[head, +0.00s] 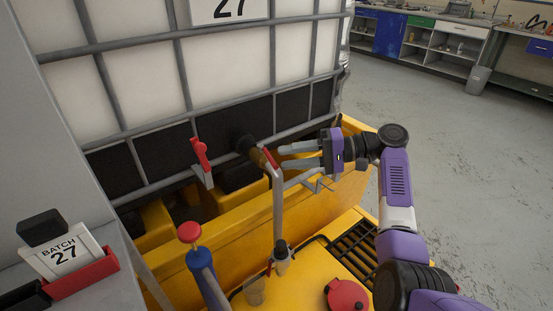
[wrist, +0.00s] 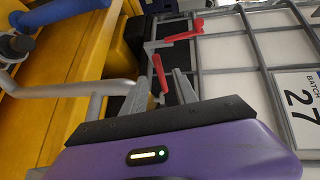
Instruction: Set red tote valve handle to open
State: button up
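A white caged tote (head: 112,88) stands at the left, with a dark outlet valve (head: 244,143) low on its front. A red handle (head: 270,157) sits at the outlet, by the top of a grey pipe. In the wrist view this slim red handle (wrist: 160,73) shows between and just beyond the fingertips. My gripper (head: 283,157) is open, its two grey fingers apart and pointing left at this handle. Contact cannot be told. A second red handle (head: 200,153) stands on a grey bracket to the left; it also shows in the wrist view (wrist: 190,31).
A yellow containment bin (head: 225,235) surrounds the tote's base. The grey pipe (head: 278,205) rises close to my fingers. A red-topped blue post (head: 189,232), a red lid (head: 347,295) and a batch 27 card (head: 62,254) are nearer. Open floor (head: 430,110) lies right.

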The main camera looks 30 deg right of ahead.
jog(key=shift+v, duration=1.35)
jog(key=w+d+f+m+t+h, duration=0.1)
jog(key=w+d+t+h, duration=0.1)
jog(key=d, duration=0.1)
jog(key=w+d+m+t+h, duration=0.1)
jog(key=w+d+t+h, duration=0.1)
jog(key=d+h, duration=0.1)
jog(key=w+d+f+m+t+h, duration=0.1)
jog(key=w+d+m+t+h, duration=0.1)
jog(key=h, duration=0.1)
jog(key=shift+w+d+f+t, duration=0.3)
jog(key=shift+d, duration=0.1)
jog(key=s+f+t+h+p, duration=0.1)
jog(key=s+f+h+p, duration=0.1)
jog(key=s+f+h, duration=0.8)
jog(key=s+a+r+n+y+p, duration=0.1)
jog(key=s+a+r+n, duration=0.2)
jog(key=s+a, duration=0.4)
jog(key=s+a+r+n+y+p, duration=0.1)
jog(key=s+a, duration=0.6)
jog(key=s, duration=1.4)
jog(key=s+a+r+n+y+p, duration=0.1)
jog(key=s+a+r+n+p, duration=0.2)
jog(key=s+a, duration=0.4)
jog(key=s+r+n, duration=0.1)
jog(key=s+r, duration=0.1)
jog(key=s, duration=0.5)
jog(key=shift+s+r+n+y, duration=0.2)
jog(key=shift+n+y, duration=0.1)
jog(key=shift+y, duration=0.1)
